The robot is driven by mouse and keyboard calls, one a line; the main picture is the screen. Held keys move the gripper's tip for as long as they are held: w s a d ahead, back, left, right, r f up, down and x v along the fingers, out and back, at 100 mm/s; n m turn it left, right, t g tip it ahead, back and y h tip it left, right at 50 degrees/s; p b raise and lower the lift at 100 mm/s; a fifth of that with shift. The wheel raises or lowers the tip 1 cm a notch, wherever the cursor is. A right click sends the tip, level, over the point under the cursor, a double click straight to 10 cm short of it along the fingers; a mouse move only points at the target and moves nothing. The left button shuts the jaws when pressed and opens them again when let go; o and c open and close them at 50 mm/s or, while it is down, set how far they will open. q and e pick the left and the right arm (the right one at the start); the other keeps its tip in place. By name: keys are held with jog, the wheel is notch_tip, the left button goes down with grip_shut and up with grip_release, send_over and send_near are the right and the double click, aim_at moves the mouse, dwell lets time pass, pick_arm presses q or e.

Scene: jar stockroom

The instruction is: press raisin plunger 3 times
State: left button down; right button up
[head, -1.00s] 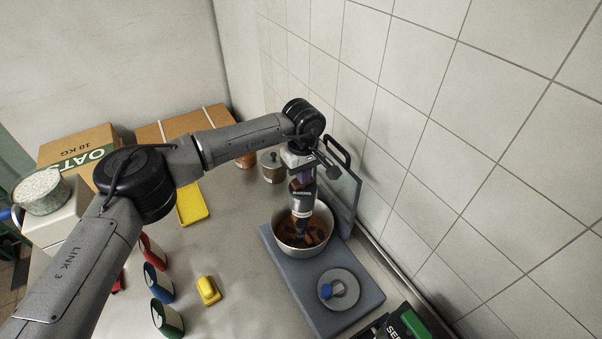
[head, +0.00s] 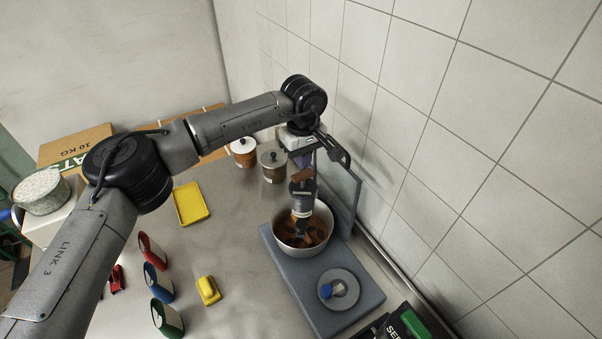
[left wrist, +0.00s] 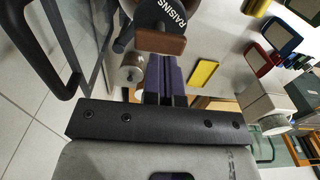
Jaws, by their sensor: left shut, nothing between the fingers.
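The raisin dispenser (head: 304,204) is a dark upright cylinder with a brown plunger top (head: 302,175). It stands over a steel pot (head: 280,232) with brown contents. In the left wrist view its black round face reads RAISINS (left wrist: 163,12), with the brown plunger bar (left wrist: 160,42) beside it. My left gripper (head: 303,164) has purple fingers, pressed together and empty, pointing down just above the plunger. They also show in the left wrist view (left wrist: 163,62), a little short of the bar. Whether a small gap or light contact separates them is hard to tell. My right gripper is not in view.
The pot stands on a blue-grey slab (head: 352,313) with a small plate (head: 352,281). A clear panel (head: 345,195) stands close behind, near the tiled wall. Two lidded jars (head: 273,170) stand at the back. A yellow tray (head: 191,203) lies left, amid free counter.

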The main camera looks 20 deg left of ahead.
aim_at(303, 174)
pick_arm(q)
jog(key=shift+f, duration=0.15)
dwell(0.4)
jog(key=shift+f, duration=2.6)
jog(key=shift+r, duration=2.75)
jog(key=shift+r, duration=0.1)
jog(key=shift+r, duration=1.95)
